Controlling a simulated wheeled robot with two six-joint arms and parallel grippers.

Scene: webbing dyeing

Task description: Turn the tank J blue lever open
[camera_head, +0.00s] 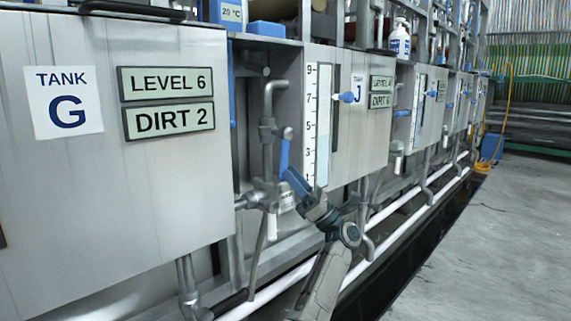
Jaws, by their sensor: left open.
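The tank J panel (345,135) stands in the middle, with a white level gauge (310,120) on its left side. A blue lever (284,154) stands roughly upright on the grey pipework just left of the gauge. My left gripper (294,188) is open and reaches up from the bottom centre, its tips just below and right of this lever. I cannot tell whether it touches the lever. A second blue handle (347,97) sticks out beside the gauge, higher up. My right gripper is not in view.
The tank G panel (90,150) fills the left, with level 6 and dirt 2 signs. Grey pipes (268,130) and a white pipe (390,208) run close around my gripper. More tanks recede to the right. The floor (480,225) at right is clear.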

